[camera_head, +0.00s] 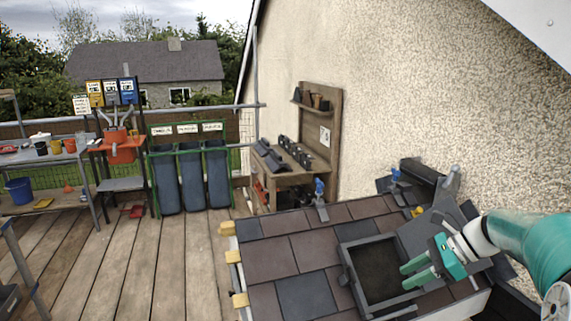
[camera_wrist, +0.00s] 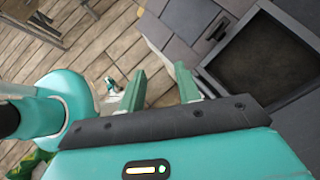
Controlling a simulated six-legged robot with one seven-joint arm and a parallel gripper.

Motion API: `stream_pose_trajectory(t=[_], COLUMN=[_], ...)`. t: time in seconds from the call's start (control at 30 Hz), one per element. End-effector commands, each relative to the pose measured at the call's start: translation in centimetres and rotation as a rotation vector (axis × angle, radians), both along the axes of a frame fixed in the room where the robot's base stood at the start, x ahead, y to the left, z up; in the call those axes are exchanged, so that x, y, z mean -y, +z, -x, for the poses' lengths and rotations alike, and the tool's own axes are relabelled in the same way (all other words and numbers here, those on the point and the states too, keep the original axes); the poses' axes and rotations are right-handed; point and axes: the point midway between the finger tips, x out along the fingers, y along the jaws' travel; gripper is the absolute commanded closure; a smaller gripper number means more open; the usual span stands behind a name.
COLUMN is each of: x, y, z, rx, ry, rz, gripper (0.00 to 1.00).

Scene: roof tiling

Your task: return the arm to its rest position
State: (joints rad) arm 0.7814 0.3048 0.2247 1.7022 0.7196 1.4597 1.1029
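My gripper (camera_head: 408,275) is teal with two green fingers. It hangs over the right side of the dark-framed roof window (camera_head: 347,272) on the tiled roof section. The fingers are apart with nothing between them. In the wrist view my gripper (camera_wrist: 160,78) also shows an empty gap between its fingers, and the roof window (camera_wrist: 212,80) lies to the right of them. My teal arm comes in from the right edge in the head view.
Brown and grey tiles (camera_head: 267,259) surround the window. Blue-handled clamps (camera_head: 319,190) stand along the roof's upper edge. A pebbled wall (camera_head: 400,90) rises behind. A workbench (camera_head: 300,177), bins (camera_head: 190,180) and shelves stand beyond. The wooden deck (camera_head: 130,260) at left is mostly clear.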

Motion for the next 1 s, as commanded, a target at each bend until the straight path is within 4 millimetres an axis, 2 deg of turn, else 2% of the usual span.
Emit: stream_pose_trajectory(t=[0.03,0.1,0.2,0.4,0.6,0.8,1.0], x=[-2.1,-4.3,-7.0,-11.0,-13.5,-14.8,-15.2], y=[0.6,0.9,1.3,2.0,2.2,1.8,1.2], z=[0.9,2.3,4.4,9.2,14.2,18.5,20.9], rx=[0.039,0.095,0.179,0.359,0.551,0.750,0.883], ry=[0.072,0.171,0.320,0.635,0.965,1.298,1.521], rz=[0.078,0.181,0.323,0.584,0.821,1.037,1.168], gripper=[0.67,0.67,0.67,0.67,0.67,0.67,0.67])
